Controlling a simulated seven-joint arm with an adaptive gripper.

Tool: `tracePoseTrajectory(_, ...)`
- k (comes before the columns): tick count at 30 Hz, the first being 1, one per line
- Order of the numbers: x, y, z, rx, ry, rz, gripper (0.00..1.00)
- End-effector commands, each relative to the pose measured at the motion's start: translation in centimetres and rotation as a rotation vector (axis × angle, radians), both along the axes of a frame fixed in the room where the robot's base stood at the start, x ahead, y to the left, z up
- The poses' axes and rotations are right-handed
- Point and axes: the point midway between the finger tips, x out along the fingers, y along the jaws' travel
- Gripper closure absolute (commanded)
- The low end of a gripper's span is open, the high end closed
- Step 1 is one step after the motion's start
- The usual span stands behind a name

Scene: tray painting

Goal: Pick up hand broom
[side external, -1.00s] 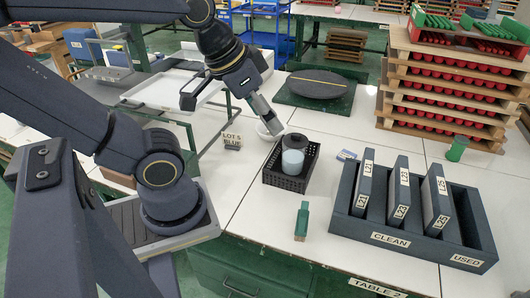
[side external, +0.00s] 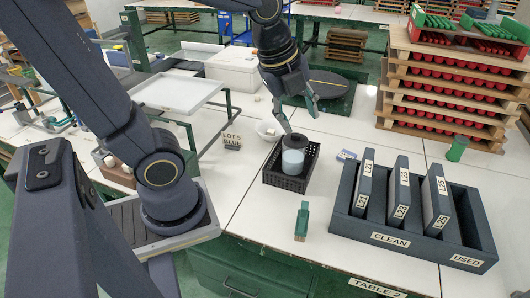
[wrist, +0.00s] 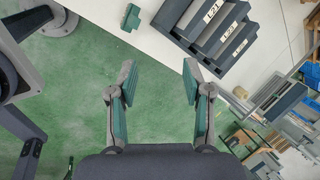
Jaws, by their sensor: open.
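The hand broom appears to be the small green block-like piece with a brownish lower part (side external: 302,222), near the table's front edge. It also shows in the wrist view (wrist: 131,17) at the top, left of centre. My gripper (side external: 301,121) is open and empty, above the table behind the black crate, well away from the broom. In the wrist view its two fingers (wrist: 158,78) are spread, with green floor between them and the broom beyond, up and to the left.
A black crate (side external: 284,184) holding a light-blue-and-dark container (side external: 293,162) stands behind the broom. To the right is a dark rack (side external: 410,243) with several labelled blocks. A white bowl (side external: 268,130) and a "LOT 5 BLUE" sign (side external: 232,141) stand farther left.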

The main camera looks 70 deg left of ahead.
Motion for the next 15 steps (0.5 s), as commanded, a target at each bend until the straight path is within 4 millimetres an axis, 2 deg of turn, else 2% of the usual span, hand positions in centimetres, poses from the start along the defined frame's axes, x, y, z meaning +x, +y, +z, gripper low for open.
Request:
tracePoseTrajectory(3,2.8,-0.6,-3.6,0.114,0.146,-0.368,0.50)
tracePoseTrajectory(6,4.2,-1.0,-6.7,0.131,0.239,-0.541,0.50)
tracePoseTrajectory(9,4.6,-1.3,-9.2,0.105,0.310,-0.572,0.50)
tracePoseTrajectory(15,4.2,-1.2,-12.0,0.072,0.379,-0.573,0.50)
